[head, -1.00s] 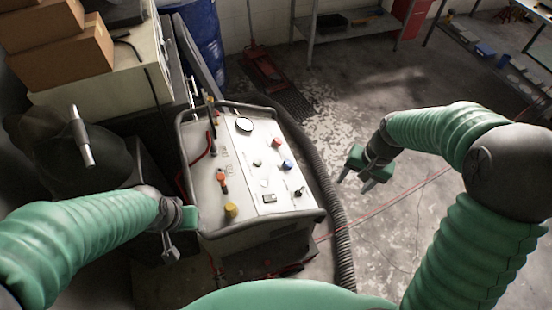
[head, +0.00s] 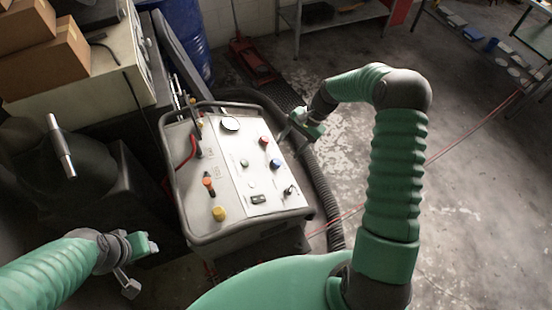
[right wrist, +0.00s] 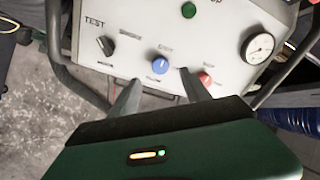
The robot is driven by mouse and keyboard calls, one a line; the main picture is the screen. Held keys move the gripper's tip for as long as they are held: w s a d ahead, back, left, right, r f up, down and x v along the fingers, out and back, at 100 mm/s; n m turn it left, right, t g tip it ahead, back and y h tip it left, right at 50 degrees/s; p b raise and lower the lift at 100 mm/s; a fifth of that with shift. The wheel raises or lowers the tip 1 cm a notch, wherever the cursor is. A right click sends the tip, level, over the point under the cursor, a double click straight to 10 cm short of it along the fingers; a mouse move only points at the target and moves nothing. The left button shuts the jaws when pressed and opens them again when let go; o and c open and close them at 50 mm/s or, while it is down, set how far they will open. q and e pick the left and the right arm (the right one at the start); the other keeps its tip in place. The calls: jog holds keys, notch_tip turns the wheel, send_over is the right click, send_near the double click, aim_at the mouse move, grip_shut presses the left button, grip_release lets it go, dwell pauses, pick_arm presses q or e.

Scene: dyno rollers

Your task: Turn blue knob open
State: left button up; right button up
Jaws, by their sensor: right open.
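The blue knob (head: 275,163) sits on the right part of the white control panel (head: 236,184). In the right wrist view the blue knob (right wrist: 159,66) lies just beyond and between my right gripper's fingertips (right wrist: 160,82). The fingers are apart, with nothing held between them. In the head view the right gripper (head: 294,124) hangs beside the panel's upper right edge, its fingers partly hard to make out. My left gripper (head: 140,264) is at the lower left, away from the panel, with its fingers apart and empty.
Near the blue knob are a red knob (right wrist: 206,79), a green button (right wrist: 189,10), a black switch (right wrist: 98,46) and a gauge (right wrist: 258,47). A tubular rail (head: 167,172) rims the panel. A thick hose (head: 324,195) runs along its right side. Floor to the right is open.

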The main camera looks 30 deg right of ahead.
aim_at(278, 161)
jog(key=x, duration=0.5)
jog(key=p+x, duration=0.1)
jog(key=x, duration=0.1)
jog(key=shift+w+d+f, duration=0.15)
jog(key=shift+w+f, duration=0.05)
jog(key=shift+f, duration=0.3)
jog(key=shift+a+f, duration=0.3)
jog(key=shift+f, duration=0.2)
jog(key=shift+a, duration=0.15)
jog(key=shift+c, duration=0.4)
grip_shut()
